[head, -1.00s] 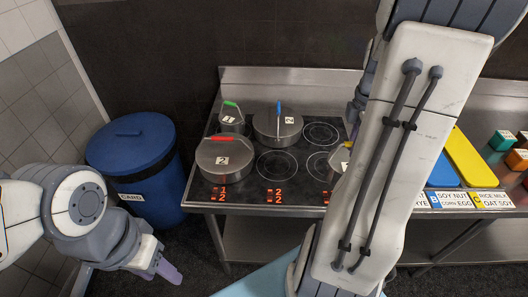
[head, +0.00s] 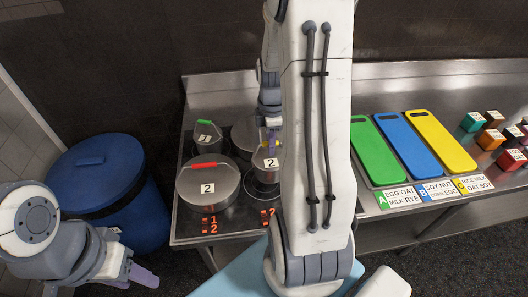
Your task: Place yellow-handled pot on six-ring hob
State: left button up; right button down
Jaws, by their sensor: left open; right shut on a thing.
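The yellow-handled pot (head: 262,171), a grey metal pot labelled 2, is over the front middle of the six-ring hob (head: 190,222), close to the right of the red-handled pot (head: 206,190). I cannot tell whether it touches the hob. My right gripper (head: 271,141) is shut on its yellow handle from above. My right arm hides the pot's right side and the hob's right part. My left gripper (head: 146,277) is open and empty at the lower left, apart from the hob.
A green-handled pot (head: 206,136) stands at the hob's back left. Another pot (head: 243,135) at the back is partly hidden by my arm. Green (head: 374,150), blue (head: 405,145) and yellow (head: 440,142) boards lie right. A blue bin (head: 105,195) stands left.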

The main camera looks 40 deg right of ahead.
aim_at(265, 156)
jog(key=shift+w+a+f, duration=0.45)
jog(key=shift+w+a, duration=0.1)
jog(key=shift+w, duration=0.05)
notch_tip(265, 156, down, 4)
jog(key=shift+r+p, duration=0.1)
jog(key=shift+p, duration=0.7)
jog(key=shift+f, duration=0.25)
jog(key=shift+f, duration=0.15)
jog(key=c, duration=0.8)
grip_release()
jog(key=shift+r, duration=0.2)
